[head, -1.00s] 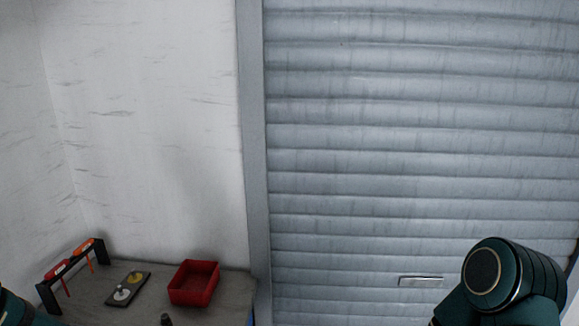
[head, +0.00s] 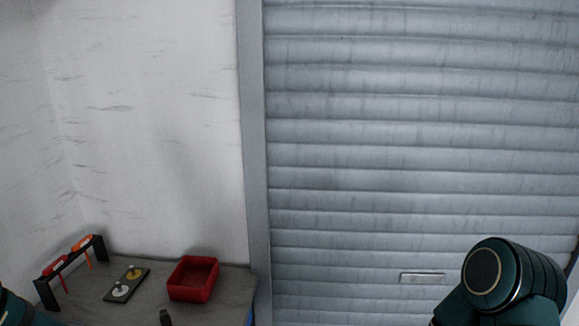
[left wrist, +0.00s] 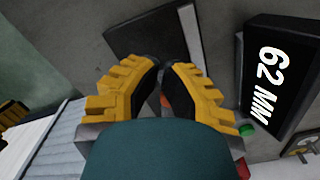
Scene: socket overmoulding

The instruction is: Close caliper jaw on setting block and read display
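In the left wrist view a black display (left wrist: 276,78) shows "62 MM" in white, turned on its side, with a small green button (left wrist: 246,129) near its lower left edge. My left gripper (left wrist: 166,66) has yellow stepped fingers with black inner pads. Its fingertips come close together in front of a dark plate (left wrist: 150,38) with a pale strip (left wrist: 190,35). A bit of orange shows between the fingers. What lies between the tips is too hidden to tell. The caliper jaw and setting block cannot be made out clearly. My right gripper is out of view.
In the head view a bench (head: 225,300) at lower left carries a red tray (head: 193,278), a dark plate with two knobbed discs (head: 127,284), and a black rack (head: 98,248) with red and orange-handled tools. A grey roller shutter (head: 420,150) fills the right side.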

